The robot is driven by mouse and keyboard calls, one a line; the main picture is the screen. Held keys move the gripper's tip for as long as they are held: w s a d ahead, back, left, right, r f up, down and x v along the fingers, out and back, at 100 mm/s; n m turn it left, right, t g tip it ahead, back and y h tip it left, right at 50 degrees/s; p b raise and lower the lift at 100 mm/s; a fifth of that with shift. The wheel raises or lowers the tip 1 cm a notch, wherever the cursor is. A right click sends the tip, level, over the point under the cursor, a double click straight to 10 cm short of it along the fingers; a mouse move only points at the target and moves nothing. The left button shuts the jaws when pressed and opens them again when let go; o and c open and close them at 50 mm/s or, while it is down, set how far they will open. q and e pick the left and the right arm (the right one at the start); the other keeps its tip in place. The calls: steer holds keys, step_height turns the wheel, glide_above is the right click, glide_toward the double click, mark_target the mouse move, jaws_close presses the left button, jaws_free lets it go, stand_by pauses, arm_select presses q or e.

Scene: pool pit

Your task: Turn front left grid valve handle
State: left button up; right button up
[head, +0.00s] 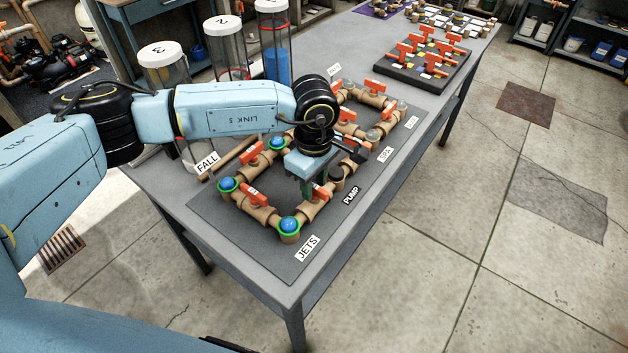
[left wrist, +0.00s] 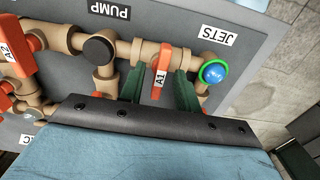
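An orange valve handle marked A1 (left wrist: 160,68) sits on the tan front pipe between the JETS and PUMP labels. Part of it shows in the head view (head: 321,193), below my left gripper. My left gripper (left wrist: 159,88) is open, with one green finger on each side of the A1 handle. In the left wrist view there seem to be gaps between the fingers and the handle; contact cannot be told. In the head view the left gripper (head: 317,187) points down over the front pipe. My right gripper is not in view.
Another orange handle (head: 255,196) stands on the left side pipe between blue balls in green rings. A blue ball (left wrist: 213,73) is close to the right finger. An A2 handle (left wrist: 20,52) and a dark cap (left wrist: 98,49) lie leftward. Tall cylinders (head: 226,48) stand behind.

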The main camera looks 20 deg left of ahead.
mark_target(314, 186)
arm_select(q)
step_height(314, 186, up, 13)
steer(key=shift+r, duration=0.2)
stand_by(0.5)
stand_by(0.3)
